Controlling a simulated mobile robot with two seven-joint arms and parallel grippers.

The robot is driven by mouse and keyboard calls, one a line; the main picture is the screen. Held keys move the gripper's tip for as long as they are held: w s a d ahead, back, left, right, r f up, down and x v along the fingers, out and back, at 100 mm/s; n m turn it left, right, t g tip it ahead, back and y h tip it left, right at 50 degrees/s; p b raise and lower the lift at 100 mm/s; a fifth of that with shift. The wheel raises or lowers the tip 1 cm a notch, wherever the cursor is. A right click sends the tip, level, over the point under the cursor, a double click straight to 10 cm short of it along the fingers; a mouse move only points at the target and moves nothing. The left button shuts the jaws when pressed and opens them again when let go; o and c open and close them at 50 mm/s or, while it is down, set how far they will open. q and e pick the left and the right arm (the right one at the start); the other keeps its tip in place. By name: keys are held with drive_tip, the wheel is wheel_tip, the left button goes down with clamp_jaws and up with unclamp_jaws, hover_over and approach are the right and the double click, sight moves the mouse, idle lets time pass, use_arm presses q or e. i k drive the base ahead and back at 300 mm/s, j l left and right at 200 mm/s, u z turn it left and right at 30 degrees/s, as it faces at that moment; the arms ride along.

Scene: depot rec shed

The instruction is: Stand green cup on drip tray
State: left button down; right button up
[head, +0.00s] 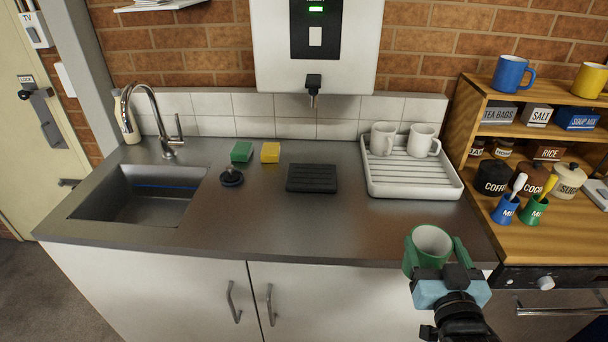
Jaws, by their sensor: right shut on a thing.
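The green cup (411,258) has a pale inside and is at the lower right of the head view, with its mouth facing up. My right gripper (438,268) is shut on it and holds it near the counter's front edge; the gripper partly hides its lower part. The black drip tray (312,178) lies flat on the steel counter below the spout of the wall dispenser. Nothing stands on it. The cup is to the right of the drip tray and nearer to me. My left gripper is not in view.
The wall dispenser's spout (313,92) hangs above the drip tray. A white drying rack (413,190) with two white mugs stands to its right. A sink plug (231,177), green sponge (241,151) and yellow sponge (270,152) lie left. The counter's front middle is clear.

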sight(314, 177)
drive_tip(key=j+z, duration=0.15)
drive_tip(key=j, duration=0.55)
drive_tip(key=k+j+z, duration=0.15)
drive_tip(key=j, duration=0.55)
